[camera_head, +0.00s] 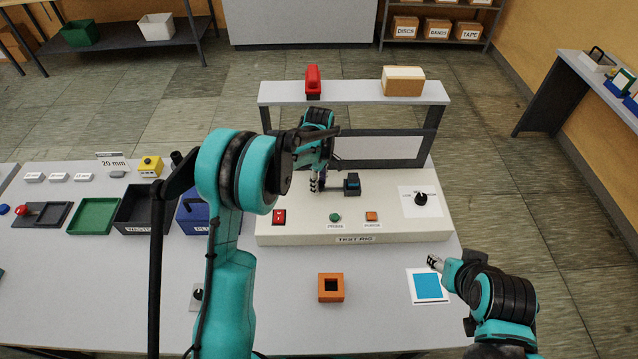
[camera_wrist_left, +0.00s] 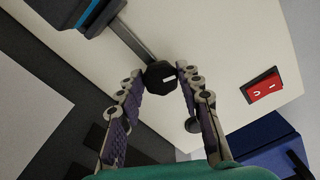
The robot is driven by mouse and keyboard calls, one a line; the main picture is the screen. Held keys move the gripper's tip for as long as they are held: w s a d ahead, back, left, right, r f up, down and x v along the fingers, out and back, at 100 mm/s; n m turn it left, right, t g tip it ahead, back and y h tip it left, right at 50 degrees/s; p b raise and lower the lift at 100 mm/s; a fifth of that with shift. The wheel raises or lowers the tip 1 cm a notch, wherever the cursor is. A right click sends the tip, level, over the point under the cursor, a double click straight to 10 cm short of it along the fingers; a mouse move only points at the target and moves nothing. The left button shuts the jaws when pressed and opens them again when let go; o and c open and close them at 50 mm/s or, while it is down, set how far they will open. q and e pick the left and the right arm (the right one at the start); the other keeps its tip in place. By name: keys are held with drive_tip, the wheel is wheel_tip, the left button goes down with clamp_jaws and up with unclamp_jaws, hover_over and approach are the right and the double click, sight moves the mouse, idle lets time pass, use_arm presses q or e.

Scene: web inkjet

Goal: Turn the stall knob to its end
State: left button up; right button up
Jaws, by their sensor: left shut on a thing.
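The black, many-sided knob (camera_wrist_left: 160,75) with a white mark shows between my left fingertips in the left wrist view. My left gripper (camera_head: 317,186) is shut on it above the cream top of the test rig (camera_head: 300,235). In the head view the gripper mostly hides this knob. A grey bar (camera_wrist_left: 128,38) runs from it towards a dark block (camera_head: 352,184). Another black knob (camera_head: 421,199) stands on a white dial card at the rig's right. My right gripper (camera_head: 434,263) is beside a blue square on a white card (camera_head: 428,286); its opening is too small to judge.
A red switch (camera_head: 279,217), a green button (camera_head: 335,217) and an orange button (camera_head: 372,216) sit along the rig's front. A grey shelf (camera_head: 350,92) spans the rig's back. An orange block (camera_head: 331,288) stands on the table; blue and black bins are left.

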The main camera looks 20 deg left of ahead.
use_arm(q)
drive_tip(key=m+b, duration=0.1)
drive_tip(key=m, duration=0.2)
drive_tip(key=shift+m, duration=0.3)
drive_tip(key=m, duration=0.4)
drive_tip(key=shift+s+a+m+b, duration=0.1)
drive_tip(key=shift+m+b, duration=0.2)
drive_tip(key=shift+b, duration=0.05)
drive_tip(key=m, duration=0.4)
drive_tip(key=shift+m+b, duration=0.3)
drive_tip(key=m, duration=0.3)
drive_tip(key=shift+a+m, duration=0.1)
drive_tip(key=shift+m, duration=0.2)
drive_tip(key=m, duration=0.4)
drive_tip(key=shift+a+b, duration=0.1)
drive_tip(key=shift+b, duration=0.3)
drive_tip(key=m, duration=0.8)
drive_tip(key=shift+m, duration=0.3)
drive_tip(key=shift+a+m, duration=0.1)
drive_tip(key=shift+m, duration=1.5)
